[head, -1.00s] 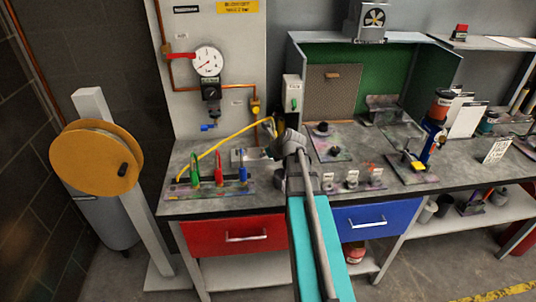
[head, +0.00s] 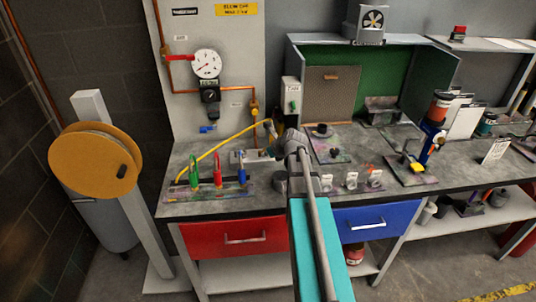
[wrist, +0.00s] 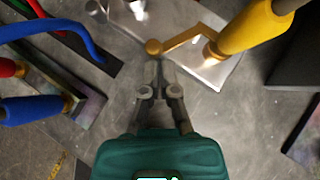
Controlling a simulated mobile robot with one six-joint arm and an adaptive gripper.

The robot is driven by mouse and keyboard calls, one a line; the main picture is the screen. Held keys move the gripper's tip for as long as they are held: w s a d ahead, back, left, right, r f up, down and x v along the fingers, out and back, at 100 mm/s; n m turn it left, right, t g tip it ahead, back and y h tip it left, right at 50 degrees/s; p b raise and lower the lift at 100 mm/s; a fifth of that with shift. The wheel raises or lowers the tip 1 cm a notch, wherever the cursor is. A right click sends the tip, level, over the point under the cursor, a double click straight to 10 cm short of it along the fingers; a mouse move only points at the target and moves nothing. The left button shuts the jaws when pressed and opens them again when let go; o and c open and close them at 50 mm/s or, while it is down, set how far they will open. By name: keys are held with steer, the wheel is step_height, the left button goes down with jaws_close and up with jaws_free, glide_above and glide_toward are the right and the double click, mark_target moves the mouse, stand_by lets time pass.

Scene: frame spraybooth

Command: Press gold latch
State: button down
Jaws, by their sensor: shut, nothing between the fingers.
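The gold latch (wrist: 180,41) is a brass lever with a round knob at its left end. It lies over a bright metal plate (wrist: 212,68) in the wrist view. A thick yellow handle-like part (wrist: 258,25) meets its right side. My gripper (wrist: 157,66) is shut and empty, its fingertips just below the knob in the picture. I cannot tell whether they touch it. In the head view the plate (head: 246,156) shows on the bench left of my wrist, and the latch is too small or hidden to make out.
Blue (head: 242,171), red (head: 218,173) and green (head: 194,172) handled tools stand in a rack to the left. A yellow hose (head: 222,142) arches over the plate.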

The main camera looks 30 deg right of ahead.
steer(key=shift+s+a, duration=0.1)
steer(key=shift+s, duration=0.4)
steer(key=s, duration=0.3)
steer(key=shift+a+f, duration=0.1)
steer(key=shift+a, duration=0.1)
steer(key=a+p+v, duration=0.1)
steer(key=p+v, duration=0.5)
steer(key=v, duration=0.3)
steer(key=shift+s+a+r+p, duration=0.4)
steer(key=s+a+f+n+g, duration=0.2)
steer(key=a+n, duration=0.5)
steer(key=n, duration=0.4)
steer(key=s+a+f+n+g+h, duration=0.1)
steer(key=s+a+f+n+g, duration=0.1)
steer(key=a+n, duration=0.6)
steer(key=s+a+f+n+g+h, duration=0.1)
steer(key=s+a+n+g, duration=0.3)
steer(key=a+n, duration=0.4)
steer(key=shift+a+f+n+g, duration=0.25)
steer(key=shift+f+n+g, duration=0.2)
steer(key=shift+n, duration=2.75)
